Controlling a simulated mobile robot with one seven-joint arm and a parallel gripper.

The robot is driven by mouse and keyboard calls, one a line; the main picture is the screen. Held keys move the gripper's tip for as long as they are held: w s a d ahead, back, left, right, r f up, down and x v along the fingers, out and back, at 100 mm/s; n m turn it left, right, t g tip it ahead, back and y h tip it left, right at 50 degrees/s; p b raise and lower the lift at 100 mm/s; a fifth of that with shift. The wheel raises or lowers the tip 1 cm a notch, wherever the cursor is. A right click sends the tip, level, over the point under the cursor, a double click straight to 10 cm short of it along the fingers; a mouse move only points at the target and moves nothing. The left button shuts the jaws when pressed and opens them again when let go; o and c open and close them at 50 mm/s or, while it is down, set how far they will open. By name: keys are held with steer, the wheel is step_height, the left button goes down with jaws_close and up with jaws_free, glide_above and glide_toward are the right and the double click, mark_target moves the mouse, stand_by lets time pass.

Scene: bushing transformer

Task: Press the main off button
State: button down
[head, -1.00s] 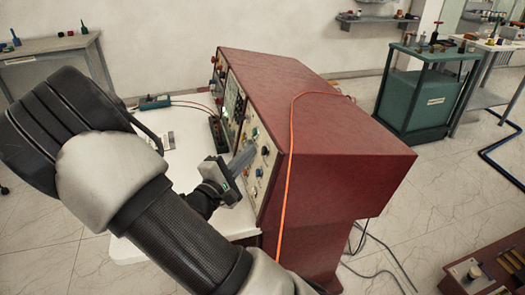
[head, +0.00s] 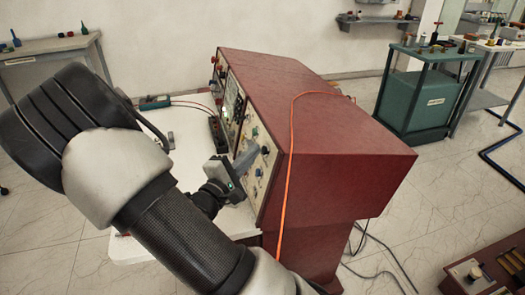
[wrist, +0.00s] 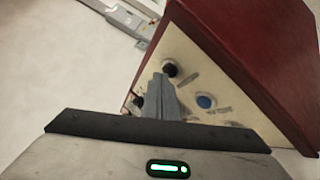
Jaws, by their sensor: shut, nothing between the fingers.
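The red cabinet (head: 320,130) has a cream control panel (head: 262,172) on its left face, with small knobs and buttons. My gripper (head: 248,156) is shut and empty, with its fingertips right at the panel. In the wrist view, the closed fingers of my gripper (wrist: 159,80) point at the panel just beside a black knob (wrist: 169,69). A blue button (wrist: 205,101) sits to the right of the fingers, and another dark knob (wrist: 138,101) is to the left. I cannot tell whether the fingertips touch anything. The labels are unreadable, so I cannot tell which control is the main off button.
A white table (head: 185,150) stands under and left of the panel, with a small meter (head: 155,102) and red leads. An orange cable (head: 286,200) runs over the cabinet. A green cart (head: 425,95) stands behind at right.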

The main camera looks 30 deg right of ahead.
steer(key=shift+s+d, duration=0.1)
steer(key=shift+d, duration=0.2)
stand_by(0.4)
steer(key=shift+a, duration=0.1)
steer(key=shift+a+r, duration=0.15)
steer(key=shift+a, duration=0.6)
steer(key=shift+w+a, duration=0.1)
steer(key=shift+w, duration=0.1)
steer(key=a, duration=0.1)
steer(key=a+p, duration=0.1)
steer(key=a, duration=0.1)
steer(key=w+a+r, duration=0.1)
steer(key=shift+a+r, duration=0.1)
steer(key=shift+a, duration=0.2)
stand_by(0.6)
